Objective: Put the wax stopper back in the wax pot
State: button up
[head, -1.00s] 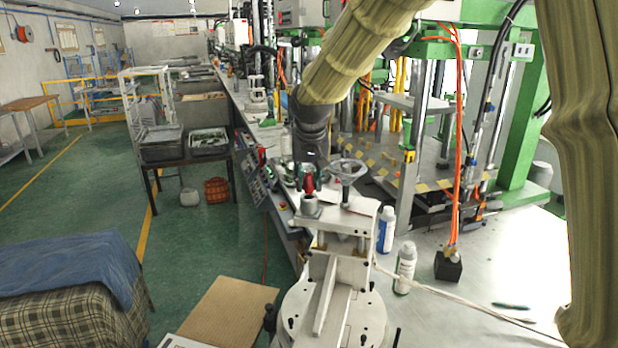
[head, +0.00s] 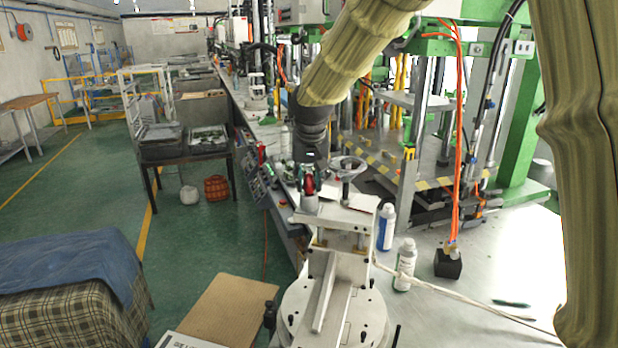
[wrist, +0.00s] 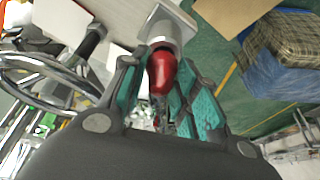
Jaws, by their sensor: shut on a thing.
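The wax stopper, with a red handle (head: 309,186), is upright at the grey cup-like neck (head: 310,204) on the left of the white wax pot (head: 345,218). In the wrist view the red handle (wrist: 162,72) lies between the teal fingers of my gripper (wrist: 158,95), with the pale grey neck (wrist: 172,28) just beyond it. My gripper (head: 308,168) is shut on the stopper from behind and above. The stopper's lower end is hidden, so I cannot tell how deep it sits in the neck.
A handwheel (head: 347,168) stands on the pot close to the right of my gripper. Two bottles, one blue and white (head: 386,228) and one white (head: 404,265), and a black block (head: 448,263) stand on the bench to the right. A cardboard sheet (head: 222,318) lies at front left.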

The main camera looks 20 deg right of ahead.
jog(key=shift+f, duration=0.65)
jog(key=o, duration=1)
jog(key=shift+r, duration=0.1)
jog(key=v, duration=1.1)
jog(key=shift+s+r, duration=0.3)
jog(key=shift+r, duration=0.05)
